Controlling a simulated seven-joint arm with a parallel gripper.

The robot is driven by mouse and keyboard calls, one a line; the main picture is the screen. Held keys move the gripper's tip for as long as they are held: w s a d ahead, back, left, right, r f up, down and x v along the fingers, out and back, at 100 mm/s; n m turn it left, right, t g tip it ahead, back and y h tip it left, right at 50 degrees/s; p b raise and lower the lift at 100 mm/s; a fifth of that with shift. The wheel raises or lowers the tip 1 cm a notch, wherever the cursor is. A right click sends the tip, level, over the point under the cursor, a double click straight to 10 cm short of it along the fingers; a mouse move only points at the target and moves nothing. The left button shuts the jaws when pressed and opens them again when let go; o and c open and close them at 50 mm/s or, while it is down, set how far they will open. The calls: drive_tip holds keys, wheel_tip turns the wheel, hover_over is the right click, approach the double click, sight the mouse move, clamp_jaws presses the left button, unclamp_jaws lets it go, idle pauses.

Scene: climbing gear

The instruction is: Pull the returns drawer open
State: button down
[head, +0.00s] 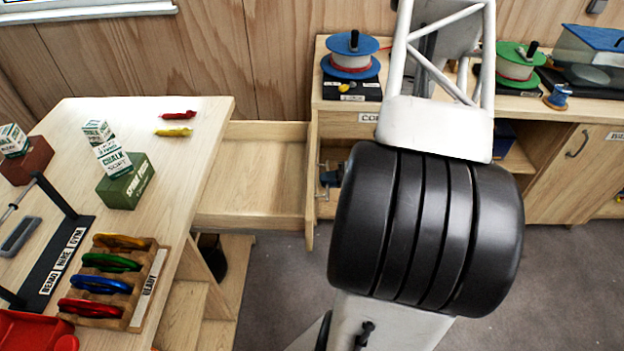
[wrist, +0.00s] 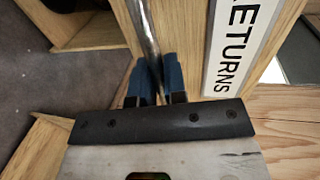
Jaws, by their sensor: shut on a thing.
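The returns drawer (head: 250,183) stands well out from the left bench in the head view, and the visible part of its inside is empty. Its front panel (head: 311,185) faces right. In the wrist view the panel carries a white RETURNS label (wrist: 235,45) beside a metal bar handle (wrist: 145,35). My gripper (head: 331,174) is at the outer side of the front panel. Its blue fingers (wrist: 154,80) are shut on the handle, one on each side of the bar. My dark arm link hides the area right of the gripper in the head view.
The left bench (head: 190,150) holds a carabiner rack (head: 148,290), chalk boxes and a green box (head: 127,182). A right cabinet (head: 550,150) bears a blue spool (head: 352,52) and a green spool (head: 517,62). Grey floor (head: 275,270) lies clear below the drawer.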

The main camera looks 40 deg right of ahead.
drive_tip(key=shift+f+v, duration=0.1)
drive_tip(key=shift+v, duration=0.5)
drive_tip(key=shift+f+v, duration=0.15)
drive_tip(key=shift+v, duration=0.45)
drive_tip(key=c, duration=1.2)
unclamp_jaws()
drive_tip(key=shift+s+d, duration=0.1)
drive_tip(key=v, duration=0.7)
drive_tip(key=shift+s+d, duration=0.2)
drive_tip(key=shift+d, duration=0.05)
drive_tip(key=shift+r, duration=0.2)
